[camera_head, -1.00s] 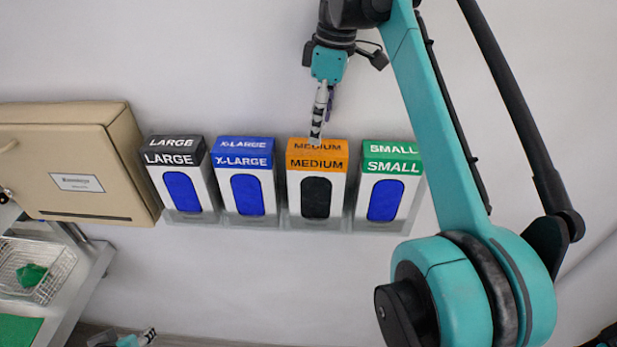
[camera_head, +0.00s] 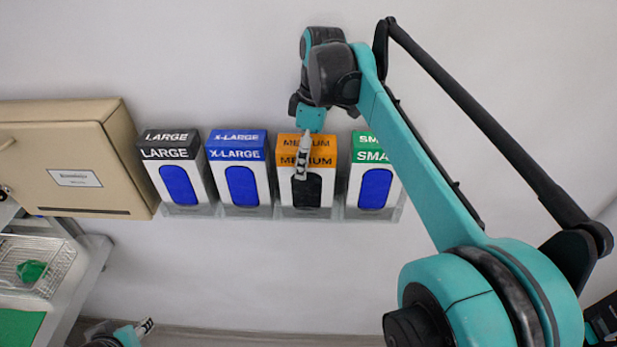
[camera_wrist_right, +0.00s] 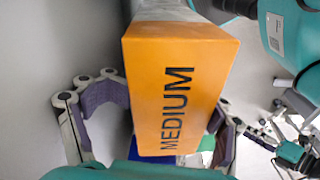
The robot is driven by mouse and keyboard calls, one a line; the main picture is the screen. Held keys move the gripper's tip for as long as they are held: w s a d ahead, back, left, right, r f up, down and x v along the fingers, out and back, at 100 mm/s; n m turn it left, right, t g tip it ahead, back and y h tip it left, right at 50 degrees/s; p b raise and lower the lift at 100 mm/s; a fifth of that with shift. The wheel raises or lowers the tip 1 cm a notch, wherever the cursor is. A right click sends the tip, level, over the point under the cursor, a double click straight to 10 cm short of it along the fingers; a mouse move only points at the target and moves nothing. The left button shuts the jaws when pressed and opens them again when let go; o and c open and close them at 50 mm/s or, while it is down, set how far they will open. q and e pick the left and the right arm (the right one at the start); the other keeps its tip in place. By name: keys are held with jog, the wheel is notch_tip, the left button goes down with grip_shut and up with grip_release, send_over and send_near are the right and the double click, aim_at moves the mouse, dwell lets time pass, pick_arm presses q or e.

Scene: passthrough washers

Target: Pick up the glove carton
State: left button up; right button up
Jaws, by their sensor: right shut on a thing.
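The MEDIUM glove carton (camera_head: 321,156), with an orange top and a white front with a dark oval opening, stands in a clear wall rack between the X-LARGE and SMALL cartons. In the right wrist view its orange end (camera_wrist_right: 178,90) fills the middle. My right gripper (camera_head: 300,175) is shut on this carton, with one finger on either side of it in the wrist view. In the head view the finger covers part of the carton's front. My left gripper (camera_head: 146,328) shows only at the bottom left edge, away from the cartons; its opening is unclear.
The LARGE (camera_head: 178,172), X-LARGE (camera_head: 239,172) and SMALL (camera_head: 371,172) cartons stand beside it in the rack (camera_head: 350,214). A beige wall cabinet (camera_head: 70,140) is on the left. A wire basket (camera_head: 40,262) with a green item sits on a shelf below it.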

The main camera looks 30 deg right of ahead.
jog(key=shift+d+f, duration=0.1)
jog(key=shift+w, duration=0.1)
jog(key=c, duration=0.4)
jog(key=shift+c, duration=0.2)
